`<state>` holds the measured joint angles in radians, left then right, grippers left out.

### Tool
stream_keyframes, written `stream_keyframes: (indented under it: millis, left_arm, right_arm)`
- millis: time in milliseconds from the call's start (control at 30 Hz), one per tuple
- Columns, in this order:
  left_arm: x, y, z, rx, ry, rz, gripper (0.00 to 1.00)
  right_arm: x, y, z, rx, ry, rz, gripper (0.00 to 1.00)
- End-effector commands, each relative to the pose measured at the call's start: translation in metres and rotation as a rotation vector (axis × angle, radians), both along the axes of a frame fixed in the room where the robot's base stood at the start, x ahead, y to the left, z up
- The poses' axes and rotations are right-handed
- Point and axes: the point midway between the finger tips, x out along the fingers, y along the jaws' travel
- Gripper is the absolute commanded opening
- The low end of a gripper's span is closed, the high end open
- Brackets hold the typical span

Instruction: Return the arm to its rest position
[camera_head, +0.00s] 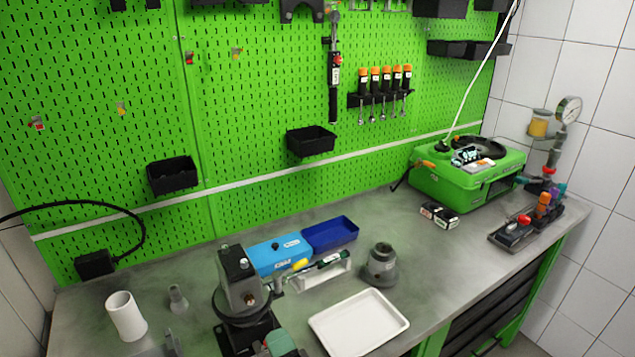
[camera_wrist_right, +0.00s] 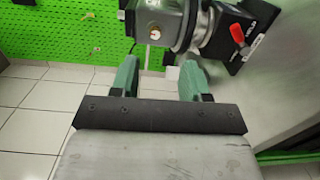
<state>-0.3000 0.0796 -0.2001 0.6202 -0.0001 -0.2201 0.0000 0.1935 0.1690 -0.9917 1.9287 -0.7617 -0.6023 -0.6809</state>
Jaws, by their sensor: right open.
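My right gripper (camera_wrist_right: 160,68) shows in the right wrist view with its two green fingers apart and nothing between them. In the head view only a green part of my right gripper (camera_head: 281,343) shows at the bottom edge, just right of the dark grey pump unit (camera_head: 238,285). In the wrist view a grey metal unit (camera_wrist_right: 160,20) with a red lever stands beyond the fingertips. I cannot tell whether the fingers touch it. My left gripper is not in view.
The grey bench (camera_head: 420,270) holds a white tray (camera_head: 358,322), a grey round fitting (camera_head: 381,265), a blue box (camera_head: 278,254), a dark blue bin (camera_head: 330,234) and a white cup (camera_head: 126,316). A green case (camera_head: 470,180) stands at the back right. The green pegboard (camera_head: 240,100) rises behind.

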Motion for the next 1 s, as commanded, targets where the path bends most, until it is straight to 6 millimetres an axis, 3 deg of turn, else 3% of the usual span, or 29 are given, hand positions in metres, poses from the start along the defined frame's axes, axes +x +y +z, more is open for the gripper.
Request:
stream_keyframes:
  millis: [67, 167, 300, 400, 600, 900, 1000]
  left_arm:
    - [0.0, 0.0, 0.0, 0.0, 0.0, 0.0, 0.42]
    - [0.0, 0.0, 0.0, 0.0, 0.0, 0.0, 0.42]
    - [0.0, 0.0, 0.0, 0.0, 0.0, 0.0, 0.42]
    - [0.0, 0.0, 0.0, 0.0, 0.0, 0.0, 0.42]
    - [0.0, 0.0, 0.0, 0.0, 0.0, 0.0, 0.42]
    - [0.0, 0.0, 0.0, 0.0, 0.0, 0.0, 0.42]
    - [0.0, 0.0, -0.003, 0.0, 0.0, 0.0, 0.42]
  right_arm:
    - [0.003, -0.025, -0.007, 0.093, 0.132, -0.097, 0.46]
    - [0.001, -0.079, -0.029, 0.281, 0.403, -0.301, 0.46]
    - [-0.03, -0.16, -0.07, 0.556, 0.786, -0.626, 0.46]
    - [-0.058, -0.198, -0.088, 0.68, 0.958, -0.793, 0.46]
    - [-0.109, -0.245, -0.107, 0.836, 1.179, -1.042, 0.46]
    - [-0.182, -0.29, -0.114, 0.979, 1.391, -1.343, 0.46]
    - [-0.175, -0.288, -0.14, 0.973, 1.403, -1.352, 0.46]
